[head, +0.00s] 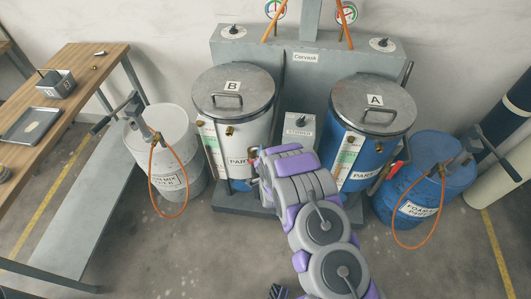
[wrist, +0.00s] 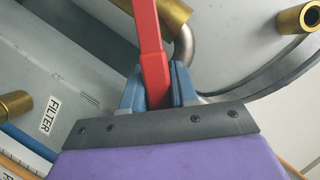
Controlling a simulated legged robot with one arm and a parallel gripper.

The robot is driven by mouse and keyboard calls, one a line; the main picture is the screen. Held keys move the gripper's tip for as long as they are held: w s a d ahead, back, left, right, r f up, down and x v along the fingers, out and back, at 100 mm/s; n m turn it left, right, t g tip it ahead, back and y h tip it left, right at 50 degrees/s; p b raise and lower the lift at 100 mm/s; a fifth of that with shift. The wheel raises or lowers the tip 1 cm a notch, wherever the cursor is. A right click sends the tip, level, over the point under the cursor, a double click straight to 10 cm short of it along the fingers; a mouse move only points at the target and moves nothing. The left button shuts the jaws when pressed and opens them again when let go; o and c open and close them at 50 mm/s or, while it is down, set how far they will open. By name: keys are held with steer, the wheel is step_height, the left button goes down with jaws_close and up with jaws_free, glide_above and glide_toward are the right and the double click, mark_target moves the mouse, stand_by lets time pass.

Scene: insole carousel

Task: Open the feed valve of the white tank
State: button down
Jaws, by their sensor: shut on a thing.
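The white tank (head: 237,134), lidded and marked B, stands left of the blue tank (head: 352,150) marked A. In the wrist view a red valve lever (wrist: 150,40) runs from the top edge down between the blue-grey fingers of my gripper (wrist: 157,88). The fingers are shut on it. A brass pipe piece (wrist: 176,12) and a bent metal pipe (wrist: 184,45) are beside the lever. In the head view my gripper (head: 261,178) is low at the white tank's lower right, mostly hidden by my arm. The lever is hidden there, and its valve body is not clear.
A grey box marked STONER or similar (head: 299,127) stands between the tanks. A white drum (head: 165,135) is at left and a blue drum (head: 425,175) at right, each with an orange hose. A wooden bench (head: 90,62) is far left. In the wrist view a FILTER label (wrist: 50,114) shows.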

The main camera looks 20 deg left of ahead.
steer(key=shift+s+a+f, duration=0.1)
steer(key=shift+s+f, duration=0.1)
steer(key=shift+f, duration=0.05)
steer(key=c, duration=1.3)
jaws_free()
steer(key=o, duration=0.3)
steer(key=shift+a, duration=0.1)
steer(key=shift+o, duration=0.2)
steer(key=shift+w+r, duration=0.1)
steer(key=p+v, duration=0.2)
steer(key=v, duration=1.5)
